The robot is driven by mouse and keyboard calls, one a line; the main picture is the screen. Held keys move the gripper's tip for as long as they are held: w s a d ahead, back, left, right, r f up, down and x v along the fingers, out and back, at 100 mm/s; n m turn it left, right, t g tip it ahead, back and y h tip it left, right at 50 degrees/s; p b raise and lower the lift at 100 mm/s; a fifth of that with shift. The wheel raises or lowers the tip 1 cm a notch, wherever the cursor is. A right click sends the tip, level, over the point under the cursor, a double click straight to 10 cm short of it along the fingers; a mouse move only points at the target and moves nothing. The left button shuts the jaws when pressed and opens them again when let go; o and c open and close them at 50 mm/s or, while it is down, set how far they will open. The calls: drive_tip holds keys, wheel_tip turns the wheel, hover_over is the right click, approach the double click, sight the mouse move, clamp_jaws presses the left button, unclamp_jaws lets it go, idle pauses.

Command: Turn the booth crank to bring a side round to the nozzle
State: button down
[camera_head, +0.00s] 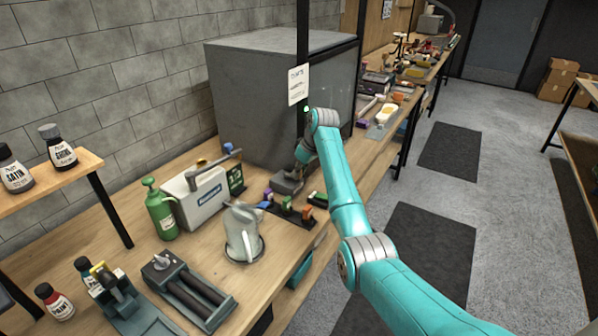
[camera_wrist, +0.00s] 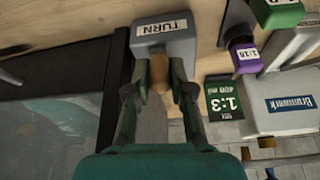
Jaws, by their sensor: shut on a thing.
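The booth (camera_head: 265,95) is a large grey box with a dark glazed front at the back of the bench. Its dark front panel also shows at the left of the wrist view (camera_wrist: 50,115). The crank's grey housing (camera_wrist: 165,42), labelled TURN, sits at the booth's front corner. My gripper (camera_wrist: 160,75) is shut on the crank's brown knob (camera_wrist: 159,80), with one finger on each side. In the head view my gripper (camera_head: 300,158) is low beside the booth, partly hidden by my arm. The nozzle and whatever is inside the booth cannot be made out.
A white Brunnwerk machine (camera_head: 195,195), a green 1:3 block (camera_head: 235,178), a green bottle (camera_head: 160,210) and a grey jug (camera_head: 243,232) crowd the bench on the left. Coloured dosing pieces (camera_head: 288,205) lie close by.

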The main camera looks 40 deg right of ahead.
drive_tip(key=c, duration=1)
unclamp_jaws()
drive_tip(key=v, duration=1.2)
drive_tip(key=shift+d, duration=0.1)
